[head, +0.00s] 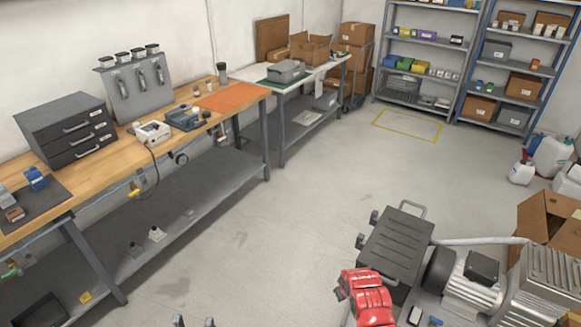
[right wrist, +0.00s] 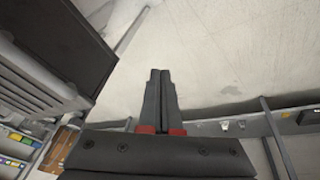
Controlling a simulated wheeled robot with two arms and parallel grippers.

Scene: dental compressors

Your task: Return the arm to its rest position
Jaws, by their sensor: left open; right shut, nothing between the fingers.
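My left gripper (head: 194,322) shows only as two dark fingertips at the bottom edge of the head view. The tips stand apart with nothing visible between them, over bare floor. My right gripper (right wrist: 160,74) shows in the right wrist view with its two dark fingers together and nothing held. Pale floor lies behind its fingertips. A dark slatted panel with a light grey frame (right wrist: 45,78) is at the left of that view, apart from the fingers.
A wooden workbench (head: 85,208) with drawers and tools runs along the left wall. A compressor (head: 470,280) and a dark ribbed case (head: 398,240) stand at the lower right, near an open cardboard box (head: 545,215). Shelves (head: 425,45) stand at the back. The middle floor is clear.

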